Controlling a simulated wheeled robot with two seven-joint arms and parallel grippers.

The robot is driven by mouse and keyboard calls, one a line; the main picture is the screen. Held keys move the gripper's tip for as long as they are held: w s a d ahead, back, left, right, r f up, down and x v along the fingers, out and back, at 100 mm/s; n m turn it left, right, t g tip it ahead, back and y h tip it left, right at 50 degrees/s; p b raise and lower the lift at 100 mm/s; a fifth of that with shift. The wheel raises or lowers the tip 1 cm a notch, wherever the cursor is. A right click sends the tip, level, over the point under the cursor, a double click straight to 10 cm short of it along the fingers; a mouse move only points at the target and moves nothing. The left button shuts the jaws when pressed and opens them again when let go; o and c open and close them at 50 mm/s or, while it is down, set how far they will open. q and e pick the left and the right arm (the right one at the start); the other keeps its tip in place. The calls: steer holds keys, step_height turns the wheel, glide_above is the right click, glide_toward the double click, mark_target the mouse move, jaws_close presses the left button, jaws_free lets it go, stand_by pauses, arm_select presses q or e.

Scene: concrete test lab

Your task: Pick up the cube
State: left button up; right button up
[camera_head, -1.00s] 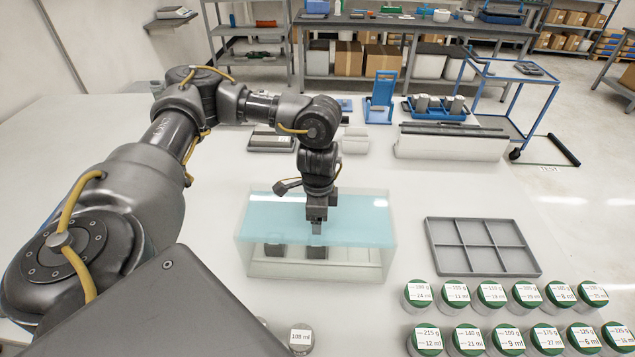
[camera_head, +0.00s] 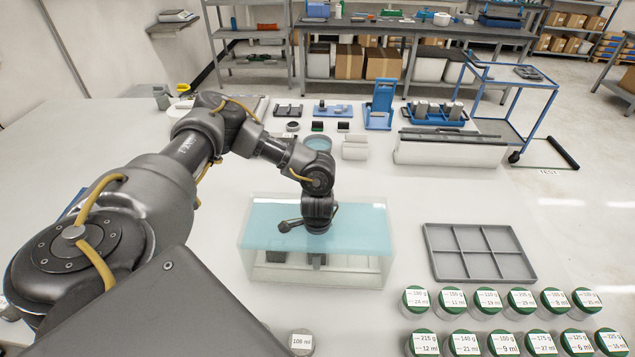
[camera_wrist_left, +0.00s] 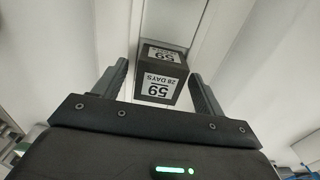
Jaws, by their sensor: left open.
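The dark cube (camera_wrist_left: 161,78) shows in the left wrist view, with white labels reading 59 and 28 DAYS. My left gripper (camera_wrist_left: 158,70) is open, with one finger on each side of the cube and gaps between. In the head view my left wrist reaches down into the clear water tank (camera_head: 262,273), and the turquoise water surface hides most of the gripper. A dark shape (camera_head: 316,260) shows below the wrist through the front wall. Another dark block (camera_head: 275,256) stands to its left in the tank. My right gripper is not in view.
A grey six-compartment tray (camera_head: 478,253) lies right of the tank. Rows of green-lidded jars (camera_head: 482,302) stand in front of it. A single jar (camera_head: 301,342) is near the front edge. A blue stand (camera_head: 380,105) and a long pale box (camera_head: 450,148) are behind.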

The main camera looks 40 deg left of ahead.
arm_select(q)
steer(key=shift+c, duration=0.4)
steer(key=c, duration=1.2)
